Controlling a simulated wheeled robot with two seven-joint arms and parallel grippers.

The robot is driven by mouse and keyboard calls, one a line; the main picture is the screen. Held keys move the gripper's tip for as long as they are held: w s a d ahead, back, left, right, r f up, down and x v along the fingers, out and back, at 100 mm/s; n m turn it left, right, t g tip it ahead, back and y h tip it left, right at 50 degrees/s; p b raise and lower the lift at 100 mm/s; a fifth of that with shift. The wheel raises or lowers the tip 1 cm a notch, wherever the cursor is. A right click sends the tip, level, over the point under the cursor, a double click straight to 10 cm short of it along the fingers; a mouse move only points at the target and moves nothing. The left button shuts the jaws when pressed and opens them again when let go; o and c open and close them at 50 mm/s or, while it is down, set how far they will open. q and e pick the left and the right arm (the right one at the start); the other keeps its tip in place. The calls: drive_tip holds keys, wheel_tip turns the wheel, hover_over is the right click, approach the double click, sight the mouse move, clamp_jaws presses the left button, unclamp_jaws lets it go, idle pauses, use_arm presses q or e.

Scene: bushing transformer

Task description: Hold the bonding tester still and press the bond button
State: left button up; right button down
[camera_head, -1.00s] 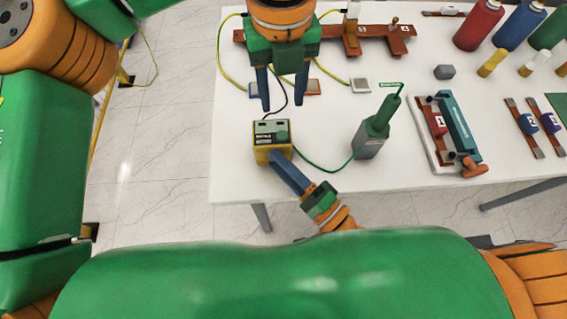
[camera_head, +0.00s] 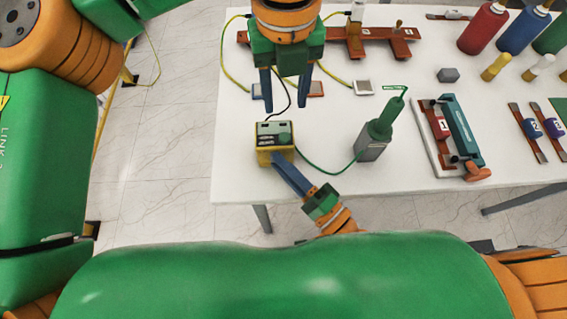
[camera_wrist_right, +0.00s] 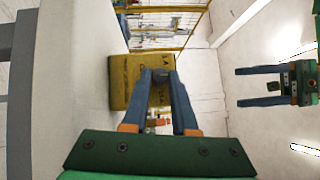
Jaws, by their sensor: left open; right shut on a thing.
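The bonding tester (camera_head: 264,156) is a small yellow box with a grey and green top, standing on the white table near its front edge. My right gripper (camera_head: 277,160) is shut on the tester's near side. In the right wrist view the tester (camera_wrist_right: 124,84) shows as a yellow block behind the right fingertips (camera_wrist_right: 161,75). My left gripper (camera_head: 285,107) is open and empty, fingers pointing down, just behind and above the tester. It also shows in the right wrist view (camera_wrist_right: 238,87).
A green cable joins the tester to a grey and green handheld device (camera_head: 372,142) on its right. A black lead rises behind the tester. A clamp fixture (camera_head: 451,135) stands further right. A red-brown rail (camera_head: 375,36) and bottles (camera_head: 482,28) are at the back.

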idle(0.4)
use_arm(q)
clamp_jaws()
idle(1.6)
